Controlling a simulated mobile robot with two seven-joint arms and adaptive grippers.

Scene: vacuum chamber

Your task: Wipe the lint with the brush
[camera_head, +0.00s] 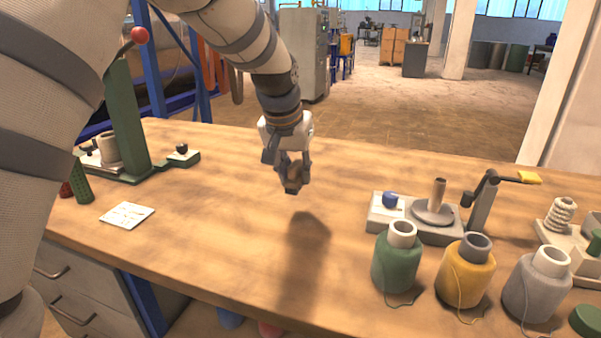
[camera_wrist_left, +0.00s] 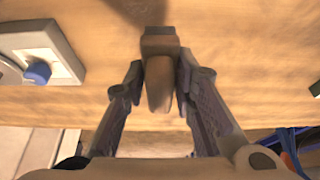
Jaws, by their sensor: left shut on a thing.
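My left gripper (camera_head: 293,172) is above the middle of the wooden table, its fingers pointing down. It is shut on a small brown brush (camera_head: 294,180), held clear of the tabletop with a shadow below it. In the left wrist view the brush (camera_wrist_left: 160,80) sits between the two fingers, a blocky head and a rounded handle showing. I cannot make out any lint on the table or machines. My right gripper is not in view.
On the wooden table (camera_head: 230,225), a grey winding device (camera_head: 412,232) with a blue knob stands right of the gripper. A green press (camera_head: 125,125) and white card (camera_head: 127,214) are at left.

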